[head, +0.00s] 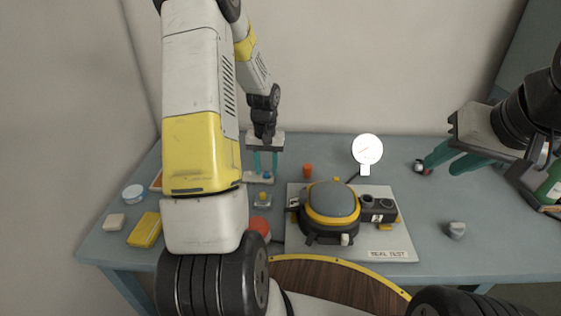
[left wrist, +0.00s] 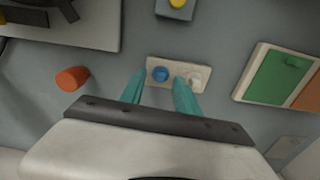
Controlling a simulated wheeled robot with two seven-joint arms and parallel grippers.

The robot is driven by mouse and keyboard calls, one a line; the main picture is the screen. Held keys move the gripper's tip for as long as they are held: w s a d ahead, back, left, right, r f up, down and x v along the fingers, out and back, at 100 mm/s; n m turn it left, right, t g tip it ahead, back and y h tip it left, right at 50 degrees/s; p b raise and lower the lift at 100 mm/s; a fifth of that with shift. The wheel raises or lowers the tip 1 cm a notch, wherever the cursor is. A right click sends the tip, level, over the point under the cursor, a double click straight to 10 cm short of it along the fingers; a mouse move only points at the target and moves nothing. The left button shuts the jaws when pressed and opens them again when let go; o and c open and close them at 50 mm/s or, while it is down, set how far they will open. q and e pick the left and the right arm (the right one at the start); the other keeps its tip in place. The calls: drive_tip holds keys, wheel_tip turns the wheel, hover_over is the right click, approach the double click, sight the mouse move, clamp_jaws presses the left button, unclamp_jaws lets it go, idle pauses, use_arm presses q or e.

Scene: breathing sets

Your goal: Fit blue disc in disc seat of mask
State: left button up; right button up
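The blue disc (left wrist: 160,74) sits in the left place of a small pale tray (left wrist: 178,86); a whitish round piece (left wrist: 194,78) is beside it. The disc also shows in the head view (head: 267,174). My left gripper (head: 266,167) is open above the tray, its teal fingers apart near the disc and holding nothing. The mask (head: 332,203), grey with a yellow rim, lies on a light board marked "SEAL TEST". My right gripper (head: 442,167) is open and empty at the right.
A yellow-topped block (head: 262,200) is in front of the tray. The right table is mostly clear.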

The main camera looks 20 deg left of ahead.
use_arm(q)
drive_tip(key=shift+f, duration=0.1)
drive_tip(key=shift+c, duration=0.5)
clamp_jaws()
